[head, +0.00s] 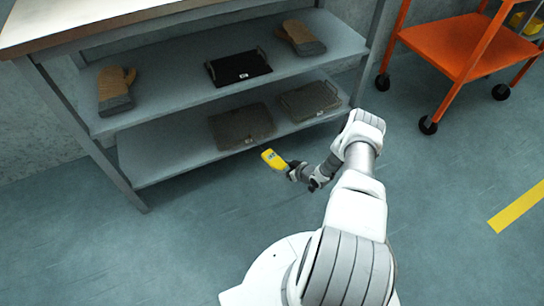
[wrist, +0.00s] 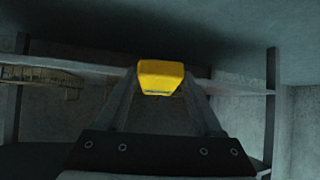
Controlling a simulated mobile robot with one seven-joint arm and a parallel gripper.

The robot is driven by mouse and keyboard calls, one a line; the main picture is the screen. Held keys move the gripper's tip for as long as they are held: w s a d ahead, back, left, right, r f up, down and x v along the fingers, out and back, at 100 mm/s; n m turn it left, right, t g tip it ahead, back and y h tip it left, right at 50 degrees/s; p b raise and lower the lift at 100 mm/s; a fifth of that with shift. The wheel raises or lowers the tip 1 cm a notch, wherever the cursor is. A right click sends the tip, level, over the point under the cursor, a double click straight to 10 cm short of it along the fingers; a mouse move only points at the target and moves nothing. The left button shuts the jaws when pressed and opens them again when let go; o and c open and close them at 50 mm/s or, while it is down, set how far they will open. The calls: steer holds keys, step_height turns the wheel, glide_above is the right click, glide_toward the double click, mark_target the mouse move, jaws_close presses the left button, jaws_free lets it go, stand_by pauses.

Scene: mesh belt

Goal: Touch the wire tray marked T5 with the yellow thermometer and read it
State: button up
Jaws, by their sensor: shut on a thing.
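My gripper (head: 289,170) is shut on the yellow thermometer (head: 273,159), just in front of the lower shelf. The thermometer also shows between the fingers in the wrist view (wrist: 160,77). Two wire trays lie on the lower shelf: a left one (head: 240,122) and a right one (head: 309,98). Each has a small white label on its front edge, too small to read, so I cannot tell which is T5. The thermometer is apart from both trays, nearest the left one. Its display cannot be read.
The upper shelf (head: 170,98) holds a black tray (head: 238,68) with handles and two brown mitts (head: 116,91), (head: 300,38). The upper shelf hangs over the lower shelf (head: 160,165). An orange cart (head: 465,48) stands at the right. The floor in front is clear.

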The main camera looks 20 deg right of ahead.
steer(key=shift+s, duration=0.1)
steer(key=shift+r+p, duration=2.1)
steer(key=shift+r, duration=0.95)
